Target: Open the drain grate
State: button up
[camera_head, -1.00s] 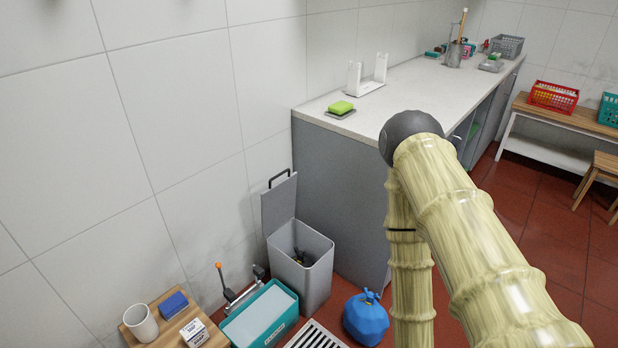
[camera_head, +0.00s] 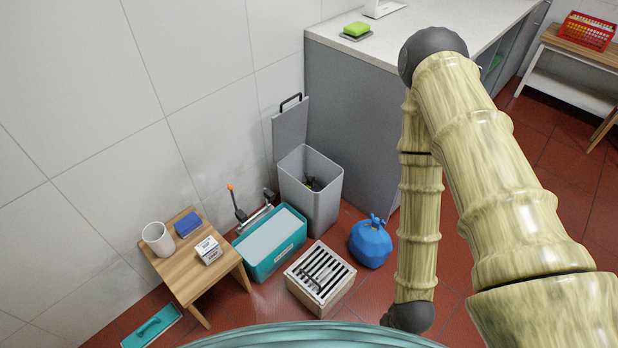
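The drain grate (camera_head: 321,272) is a set of dark slats in a pale, box-like frame on the red floor, at the lower middle of the head view. It lies between the teal basin and the blue bag and looks closed. A small bar or handle seems to lie across its slats. My bamboo-textured arm fills the right side, with its lower segment hanging down to a dark joint right of the grate. My gripper is not visible in this view.
A teal basin (camera_head: 262,263), an open grey bin (camera_head: 318,205) and a blue tied bag (camera_head: 371,245) surround the grate. A wooden stool (camera_head: 188,268) holds a cup, sponge and box. A grey counter (camera_head: 350,130) stands behind. Red floor is open at right.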

aim_at(321, 269)
jog(key=u, duration=1.7)
jog(key=k, duration=0.5)
jog(key=z, duration=0.95)
